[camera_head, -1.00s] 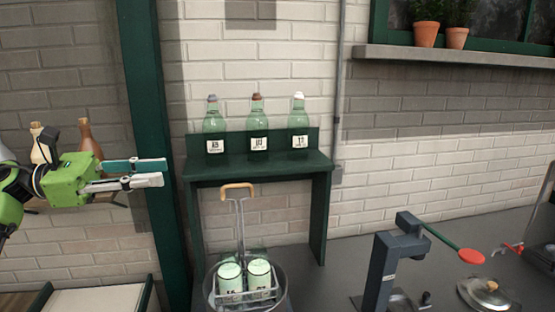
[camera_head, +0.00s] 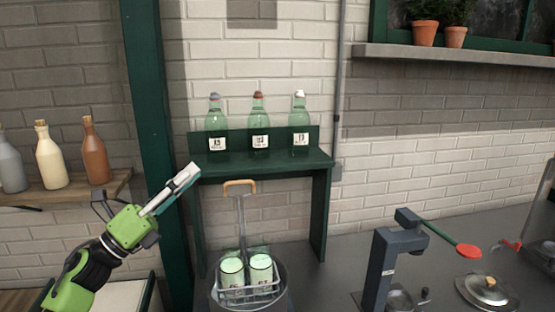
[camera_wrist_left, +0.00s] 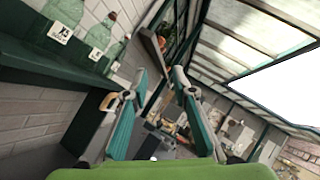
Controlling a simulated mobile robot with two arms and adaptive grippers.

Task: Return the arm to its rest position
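My left gripper (camera_head: 190,172) is green with grey and teal fingers. In the head view it points up and right, in front of the dark green post and left of the green shelf. In the left wrist view its two fingers (camera_wrist_left: 158,77) stand apart with nothing between them, so it is open and empty. My right gripper is in neither view. The green shelf (camera_head: 262,168) bears three pale green labelled bottles, at left (camera_head: 215,122), middle (camera_head: 259,122) and right (camera_head: 299,120), standing upright in a row.
Below the shelf, a wire carrier (camera_head: 240,212) with a wooden handle holds pale green jars in a metal tub. A wooden shelf (camera_head: 115,186) at left bears grey, cream and brown bottles.

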